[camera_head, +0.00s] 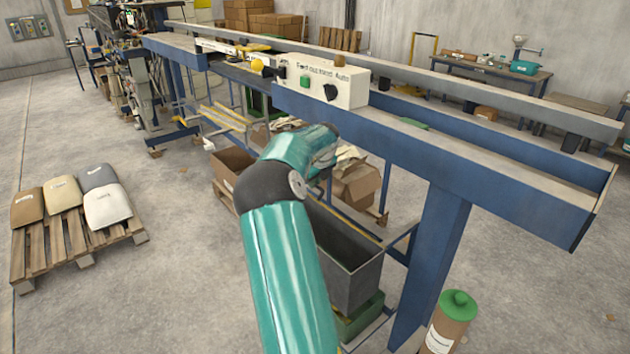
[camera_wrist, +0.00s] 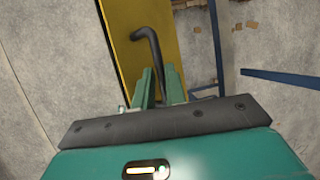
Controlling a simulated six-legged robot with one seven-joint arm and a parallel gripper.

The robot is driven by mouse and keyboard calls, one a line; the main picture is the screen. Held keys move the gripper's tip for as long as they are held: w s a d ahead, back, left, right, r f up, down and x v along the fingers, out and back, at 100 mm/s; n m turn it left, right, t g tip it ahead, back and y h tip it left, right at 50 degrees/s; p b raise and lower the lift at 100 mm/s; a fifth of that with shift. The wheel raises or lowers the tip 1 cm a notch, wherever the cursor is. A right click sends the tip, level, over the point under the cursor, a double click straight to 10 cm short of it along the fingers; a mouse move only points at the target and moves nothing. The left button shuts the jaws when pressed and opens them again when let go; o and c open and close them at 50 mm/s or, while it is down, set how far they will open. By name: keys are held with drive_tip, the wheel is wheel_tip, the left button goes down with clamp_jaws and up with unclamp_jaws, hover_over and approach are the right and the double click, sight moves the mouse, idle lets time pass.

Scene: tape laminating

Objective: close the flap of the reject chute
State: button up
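The flap is a yellow panel (camera_wrist: 132,22) in the wrist view, with a bent black handle (camera_wrist: 151,48) on its face. My gripper (camera_wrist: 159,72) has its two green fingers close together on either side of the handle, and the handle's rod fills the narrow gap between them. In the head view my gripper is mostly hidden by my teal arm, close to a grey open-topped box (camera_head: 352,275) under the blue line frame. A thin yellow edge (camera_head: 352,222) runs along the box's top. The head view does not clearly show the flap's angle.
A blue frame beam (camera_head: 480,190) and its leg (camera_head: 432,260) stand right of my arm. A control box (camera_head: 345,85) sits on the beam. Cardboard boxes (camera_head: 232,160) lie behind my arm. A brown, green-topped canister (camera_head: 450,320) stands front right. Floor to the left is clear before a pallet of sacks (camera_head: 75,240).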

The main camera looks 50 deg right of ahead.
clamp_jaws()
drive_tip(key=shift+a, duration=0.15)
drive_tip(key=shift+w+a+f+h, duration=0.2)
drive_tip(key=shift+a+f+h, duration=0.15)
drive_tip(key=shift+a+h, duration=0.3)
drive_tip(key=shift+w+a+f+n+g+h, duration=0.2)
drive_tip(key=shift+a+f+h, duration=0.6)
drive_tip(key=shift+a+f, duration=0.55)
drive_tip(key=shift+w+a+f+n+g+h, duration=0.2)
drive_tip(key=shift+a+f+h, duration=0.75)
drive_tip(key=shift+f, duration=0.7)
drive_tip(key=shift+w+a+f+n+g+h, duration=0.1)
drive_tip(key=shift+w+a+f+n+h, duration=0.35)
drive_tip(key=shift+a+f, duration=1)
drive_tip(key=shift+s+d+f, duration=0.1)
drive_tip(key=shift+s, duration=0.15)
drive_tip(key=shift+o, duration=2.1)
unclamp_jaws()
drive_tip(key=shift+w+f, duration=0.1)
drive_tip(key=shift+o, duration=0.5)
drive_tip(key=shift+d, duration=0.1)
